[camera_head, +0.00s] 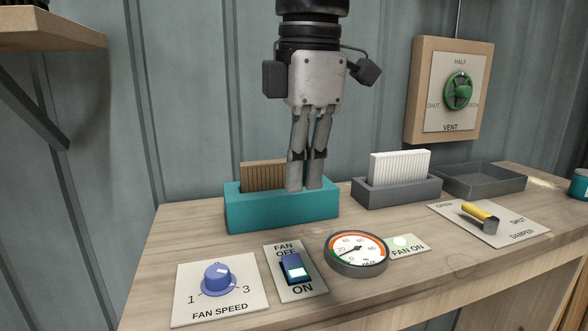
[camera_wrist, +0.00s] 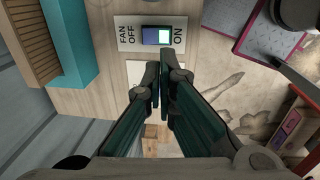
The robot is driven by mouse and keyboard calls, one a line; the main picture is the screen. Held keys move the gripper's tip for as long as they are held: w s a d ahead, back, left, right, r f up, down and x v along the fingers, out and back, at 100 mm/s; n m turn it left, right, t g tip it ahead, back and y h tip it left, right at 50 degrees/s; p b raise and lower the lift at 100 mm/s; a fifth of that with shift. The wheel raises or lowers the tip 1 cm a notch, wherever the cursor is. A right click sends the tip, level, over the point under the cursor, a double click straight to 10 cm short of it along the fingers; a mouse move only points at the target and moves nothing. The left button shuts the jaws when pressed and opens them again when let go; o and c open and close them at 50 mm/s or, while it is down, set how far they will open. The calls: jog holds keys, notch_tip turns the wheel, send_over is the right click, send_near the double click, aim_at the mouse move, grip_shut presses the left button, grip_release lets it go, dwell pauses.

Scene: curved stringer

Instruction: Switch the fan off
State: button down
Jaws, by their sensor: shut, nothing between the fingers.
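The fan switch (camera_head: 292,268) is a blue rocker on a white plate, with FAN OFF printed at its far end and ON at its near end. A pale lit patch shows on the ON side. In the wrist view the switch (camera_wrist: 157,36) lies just beyond my fingertips. My gripper (camera_head: 306,188) is shut and empty, pointing down. In the head view its tips overlap the teal holder, above and behind the switch, apart from it. The green FAN ON lamp (camera_head: 401,242) appears lit.
The teal holder (camera_head: 282,213) with a brown filter stands behind the switch. A fan speed knob (camera_head: 218,278) is to its left, a gauge (camera_head: 357,252) to its right. A grey holder (camera_head: 397,193), an empty tray (camera_head: 482,181) and a yellow damper handle (camera_head: 480,215) stand further right.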

aim_at(293, 261)
jog(key=b, duration=0.2)
jog(key=w+b, duration=0.1)
jog(key=b, duration=0.1)
jog(key=shift+w+a+r, duration=0.1)
jog(key=shift+w+a, duration=0.1)
jog(key=shift+w, duration=0.05)
jog(key=shift+r, duration=0.1)
jog(key=shift+s+r, duration=0.1)
jog(key=shift+s, duration=0.05)
jog(key=f, duration=0.4)
jog(key=w+f, duration=0.1)
jog(key=f, duration=0.3)
jog(key=f+p, duration=0.1)
jog(key=f, duration=0.3)
jog(key=shift+w+a+f, duration=0.2)
jog(key=shift+a+f, duration=0.05)
jog(key=shift+f, duration=0.1)
jog(key=shift+w+f, duration=0.15)
jog(key=shift+f, duration=0.5)
